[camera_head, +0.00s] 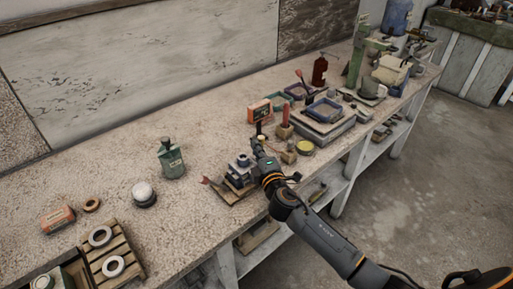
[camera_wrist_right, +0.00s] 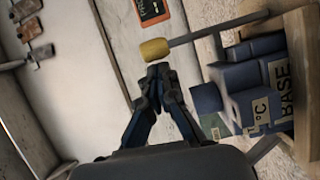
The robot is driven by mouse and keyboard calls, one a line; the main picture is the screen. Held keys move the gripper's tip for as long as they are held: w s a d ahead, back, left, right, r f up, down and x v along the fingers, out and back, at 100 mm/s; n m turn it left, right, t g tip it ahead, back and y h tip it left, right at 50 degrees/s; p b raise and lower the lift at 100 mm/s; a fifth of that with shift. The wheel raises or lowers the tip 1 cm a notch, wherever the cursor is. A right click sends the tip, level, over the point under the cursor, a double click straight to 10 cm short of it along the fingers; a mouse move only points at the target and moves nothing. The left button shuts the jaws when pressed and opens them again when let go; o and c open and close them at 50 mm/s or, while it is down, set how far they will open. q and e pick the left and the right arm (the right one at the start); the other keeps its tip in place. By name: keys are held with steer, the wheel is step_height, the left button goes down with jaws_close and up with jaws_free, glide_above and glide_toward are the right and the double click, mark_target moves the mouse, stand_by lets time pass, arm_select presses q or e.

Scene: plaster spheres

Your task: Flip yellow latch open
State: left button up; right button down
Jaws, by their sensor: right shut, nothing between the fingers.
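In the right wrist view a yellow cylindrical knob (camera_wrist_right: 155,49) sits on the end of a grey metal rod (camera_wrist_right: 205,32). The rod reaches toward a dark blue block device (camera_wrist_right: 240,85) with pale labels, on a wooden base (camera_wrist_right: 303,60). The device also shows in the head view (camera_head: 239,174), near the bench's front edge. My right gripper (camera_wrist_right: 158,72) is shut and empty, its fingertips close to the yellow knob; whether they touch I cannot tell. In the head view my right gripper (camera_head: 258,150) is beside the device and partly hides the knob area. My left gripper is out of view.
An orange box (camera_head: 260,111) stands behind my right gripper. A red candle-like piece (camera_head: 285,118) and a yellow-topped tin (camera_head: 305,147) are to its right. A green bottle (camera_head: 171,160) and a white ball (camera_head: 143,190) on a dark stand are left, with bare bench between.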

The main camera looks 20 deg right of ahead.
steer(key=shift+d, duration=0.1)
steer(key=shift+w+d+r+m+p, duration=0.3)
steer(key=shift+d+m+p, duration=0.2)
steer(key=shift+p, duration=0.45)
steer(key=w+d+f+m+g+y+p, duration=0.1)
steer(key=w+d+m+g+p, duration=0.1)
steer(key=d, duration=0.5)
steer(key=shift+w+m+p, duration=0.15)
steer(key=shift+m+p, duration=0.65)
steer(key=shift+p, duration=0.4)
